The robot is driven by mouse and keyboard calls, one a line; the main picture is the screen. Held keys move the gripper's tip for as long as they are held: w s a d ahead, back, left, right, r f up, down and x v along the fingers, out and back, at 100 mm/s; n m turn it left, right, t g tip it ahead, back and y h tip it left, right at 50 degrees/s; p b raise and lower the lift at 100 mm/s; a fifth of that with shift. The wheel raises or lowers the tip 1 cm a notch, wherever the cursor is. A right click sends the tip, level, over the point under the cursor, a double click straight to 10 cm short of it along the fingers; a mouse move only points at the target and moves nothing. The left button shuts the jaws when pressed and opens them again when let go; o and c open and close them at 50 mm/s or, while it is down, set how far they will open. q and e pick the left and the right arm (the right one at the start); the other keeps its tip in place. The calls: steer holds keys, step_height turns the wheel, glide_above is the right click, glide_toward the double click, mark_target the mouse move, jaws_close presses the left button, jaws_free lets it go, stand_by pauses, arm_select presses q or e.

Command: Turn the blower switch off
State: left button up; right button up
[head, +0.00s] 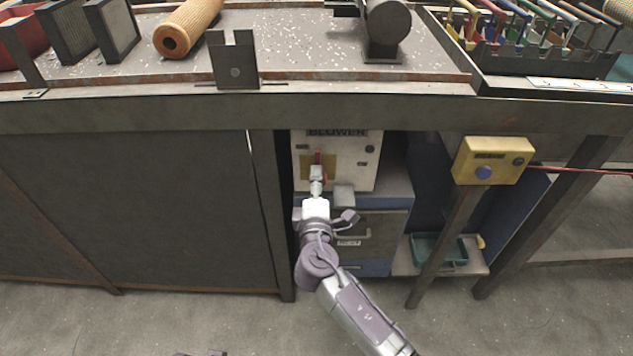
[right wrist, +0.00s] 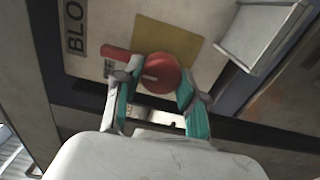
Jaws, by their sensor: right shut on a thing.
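The blower box (head: 352,160) is a cream panel under the bench, with "BLOWER" lettering along its top. Its switch is a red rotary knob with a red handle (head: 318,158) on a yellow plate. In the right wrist view the red knob (right wrist: 160,74) sits between the fingers, with its handle pointing to the left in that view. My right gripper (head: 317,176) is at the panel, and in the right wrist view its teal-padded fingers (right wrist: 155,90) are closed around the knob. Part of the knob is hidden by the gripper in the head view.
The bench edge (head: 220,112) overhangs the panel. A grey cabinet with drawers (head: 380,225) stands below it. A yellow button box (head: 493,160) on a post is to the right.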

steer(key=o, duration=1.1)
steer(key=shift+o, duration=0.2)
steer(key=s, duration=1.2)
